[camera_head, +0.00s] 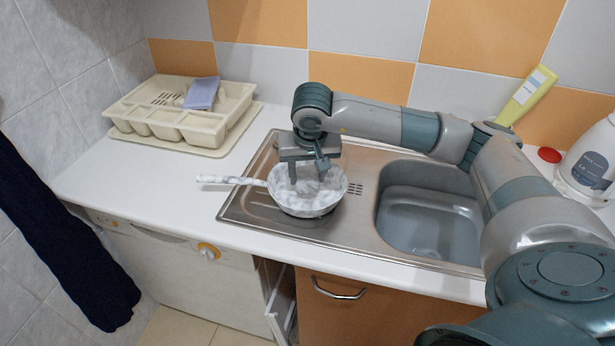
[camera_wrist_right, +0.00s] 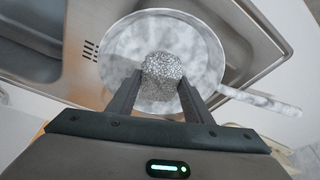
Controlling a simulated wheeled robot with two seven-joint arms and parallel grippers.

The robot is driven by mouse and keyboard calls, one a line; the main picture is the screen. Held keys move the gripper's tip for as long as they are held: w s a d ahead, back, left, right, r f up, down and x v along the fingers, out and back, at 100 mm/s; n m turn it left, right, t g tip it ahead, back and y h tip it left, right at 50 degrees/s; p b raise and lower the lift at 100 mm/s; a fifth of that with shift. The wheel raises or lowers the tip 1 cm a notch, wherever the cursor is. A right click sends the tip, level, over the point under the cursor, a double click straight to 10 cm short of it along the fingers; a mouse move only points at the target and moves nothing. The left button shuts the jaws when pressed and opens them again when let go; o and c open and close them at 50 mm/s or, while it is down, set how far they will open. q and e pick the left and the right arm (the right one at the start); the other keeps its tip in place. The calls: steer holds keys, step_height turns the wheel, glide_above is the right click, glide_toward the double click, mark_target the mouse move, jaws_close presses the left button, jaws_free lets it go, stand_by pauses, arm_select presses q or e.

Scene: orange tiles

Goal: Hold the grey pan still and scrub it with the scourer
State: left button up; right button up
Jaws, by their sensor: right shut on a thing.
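The grey pan (camera_head: 308,204) has a mottled grey and white look and sits upright on the steel drainboard, left of the basin. Its handle (camera_head: 232,180) points left. My right gripper (camera_head: 309,178) reaches down into the pan from above. In the right wrist view the gripper (camera_wrist_right: 162,88) is shut on the scourer (camera_wrist_right: 163,72), a speckled grey lump, inside the pan (camera_wrist_right: 122,45). I cannot tell whether the scourer touches the pan's bottom. In the head view the fingers mostly hide the scourer. My left gripper is in neither view.
The sink basin (camera_head: 428,222) is right of the pan. A cream cutlery tray (camera_head: 182,128) with a bluish item (camera_head: 201,93) stands at the back left. A yellow bottle (camera_head: 527,95), a red lid (camera_head: 549,155) and a white bottle (camera_head: 590,160) stand at the right. The counter left of the handle is clear.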

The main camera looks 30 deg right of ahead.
steer(key=shift+r+p, duration=1.1)
steer(key=shift+r, duration=2.45)
